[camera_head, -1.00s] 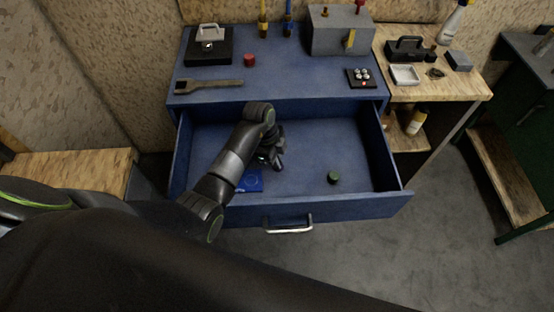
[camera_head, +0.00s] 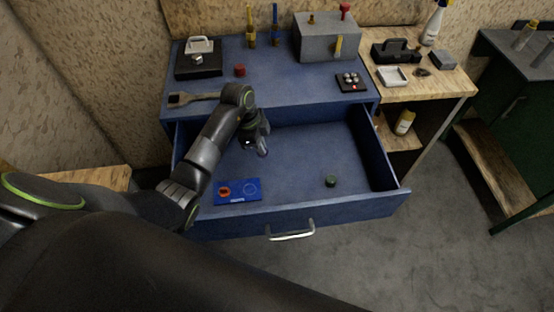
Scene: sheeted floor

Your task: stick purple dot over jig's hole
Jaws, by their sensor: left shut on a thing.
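My left gripper (camera_head: 262,151) is over the left half of the open blue drawer, near its back. It is shut on a small purplish piece, mostly hidden by the fingers; I take it for the purple dot. A flat blue plate (camera_head: 238,199), which looks like the jig, lies at the drawer's front left. It bears a red round piece (camera_head: 224,191) at its left and a round outline, perhaps the hole, at its right. The gripper is behind the plate and apart from it. My right gripper is not in view.
A small dark green cylinder (camera_head: 330,181) stands at the drawer's right. The blue cabinet top (camera_head: 290,85) behind carries a brush (camera_head: 195,98), a red cylinder (camera_head: 239,70), a black button pad (camera_head: 352,83) and a grey box (camera_head: 325,40). The drawer's middle is clear.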

